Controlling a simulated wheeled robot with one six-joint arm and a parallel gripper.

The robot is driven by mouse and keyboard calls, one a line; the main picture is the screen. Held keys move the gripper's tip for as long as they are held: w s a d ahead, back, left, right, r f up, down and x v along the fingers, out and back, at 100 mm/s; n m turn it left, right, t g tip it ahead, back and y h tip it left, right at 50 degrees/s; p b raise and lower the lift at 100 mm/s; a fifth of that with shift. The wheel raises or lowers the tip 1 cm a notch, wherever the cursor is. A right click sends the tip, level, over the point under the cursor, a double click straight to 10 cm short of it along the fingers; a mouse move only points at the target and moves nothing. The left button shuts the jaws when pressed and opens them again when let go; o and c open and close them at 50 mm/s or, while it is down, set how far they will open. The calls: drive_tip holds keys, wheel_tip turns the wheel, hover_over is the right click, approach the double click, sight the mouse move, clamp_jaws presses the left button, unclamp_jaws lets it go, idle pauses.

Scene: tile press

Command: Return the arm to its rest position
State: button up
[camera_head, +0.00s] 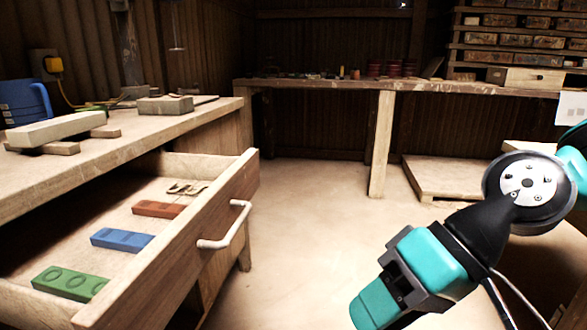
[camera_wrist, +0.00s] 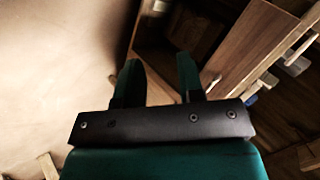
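My gripper (camera_head: 375,306) hangs at the lower right of the head view, tilted down to the left, over the floor and clear of the furniture. In the wrist view its two teal fingers (camera_wrist: 157,68) stand apart with nothing between them. The gripper is open and empty. My arm reaches in from the right edge of the head view, and its upper part is cut off by the frame.
An open drawer (camera_head: 178,250) with a white handle (camera_head: 228,232) juts out at left, holding green (camera_head: 70,282), blue (camera_head: 122,240) and red (camera_head: 158,209) blocks. A workbench (camera_head: 100,150) stands above it. A low wooden platform (camera_head: 440,178) lies at right. The middle floor is clear.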

drive_tip(key=s+d+r+n+h+p, duration=0.1)
drive_tip(key=s+d+n+h+p, duration=0.15)
drive_tip(key=d+h, duration=0.25)
wheel_tip(320, 180, up, 34)
drive_tip(key=p, duration=3.2)
drive_tip(key=shift+s+f+y+p, duration=0.2)
drive_tip(key=shift+s+y+p, duration=0.1)
drive_tip(key=shift+s, duration=0.05)
